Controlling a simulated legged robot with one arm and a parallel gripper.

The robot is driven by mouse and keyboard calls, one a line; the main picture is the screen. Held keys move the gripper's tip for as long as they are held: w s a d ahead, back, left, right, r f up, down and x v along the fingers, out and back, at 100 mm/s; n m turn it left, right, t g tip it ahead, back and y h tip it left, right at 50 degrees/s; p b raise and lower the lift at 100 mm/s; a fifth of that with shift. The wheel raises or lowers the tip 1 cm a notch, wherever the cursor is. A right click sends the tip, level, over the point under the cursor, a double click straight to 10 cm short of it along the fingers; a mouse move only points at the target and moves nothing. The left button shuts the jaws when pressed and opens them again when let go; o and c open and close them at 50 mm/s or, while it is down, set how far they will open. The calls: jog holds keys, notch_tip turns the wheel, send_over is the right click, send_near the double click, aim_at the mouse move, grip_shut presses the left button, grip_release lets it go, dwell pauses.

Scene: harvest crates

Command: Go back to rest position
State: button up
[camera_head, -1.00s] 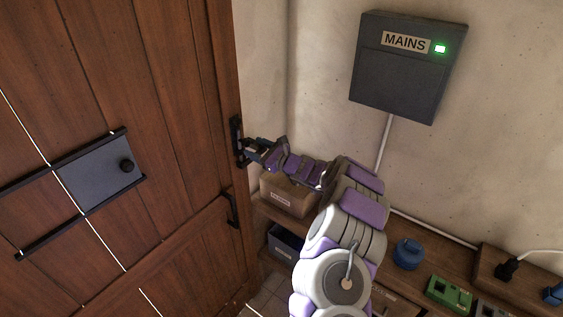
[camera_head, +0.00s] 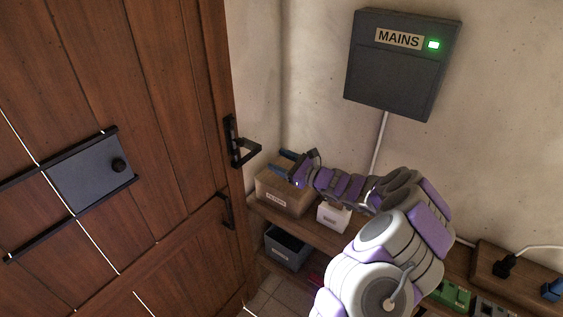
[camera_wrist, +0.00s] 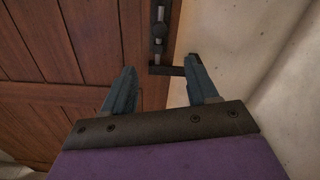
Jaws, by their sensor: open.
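My gripper (camera_head: 284,164) is open and empty. In the head view it is in front of the wall, above a cardboard box, to the right of the door handle and apart from it. In the wrist view its two blue-grey fingers (camera_wrist: 156,92) are spread, with nothing between them. The black door handle (camera_head: 243,150) is on the right edge of the wooden door (camera_head: 180,90). It also shows beyond the fingertips in the wrist view (camera_wrist: 165,70). My arm is bent over the bench.
A wooden bench (camera_head: 315,238) along the wall carries the cardboard box (camera_head: 283,198) and a small white bin (camera_head: 334,217). A dark bin (camera_head: 286,248) is below. A grey MAINS box (camera_head: 403,65) with a green light hangs on the wall. A power strip (camera_head: 520,268) is at right.

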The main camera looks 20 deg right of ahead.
jog(key=s+a+r+n+g+y+b, duration=0.1)
jog(key=s+a+r+n+g+y, duration=0.15)
jog(key=a, duration=0.25)
jog(key=s+a+r+n+g+y+b, duration=0.1)
jog(key=a+r+n+b, duration=0.15)
jog(key=a, duration=0.25)
jog(key=s+a+n+g+b, duration=0.4)
jog(key=s+a+n+g, duration=0.7)
jog(key=s+a, duration=0.65)
jog(key=s+d+f+n+g+h+b, duration=0.2)
jog(key=s+f+n+h+b, duration=0.35)
jog(key=s, duration=1.05)
jog(key=s+d+f+n+h+b, duration=0.4)
jog(key=s+d+f+h, duration=0.4)
jog(key=s+d+f, duration=0.4)
jog(key=s+d, duration=0.2)
jog(key=d, duration=0.1)
jog(key=shift+s+h, duration=0.3)
jog(key=shift+s, duration=0.05)
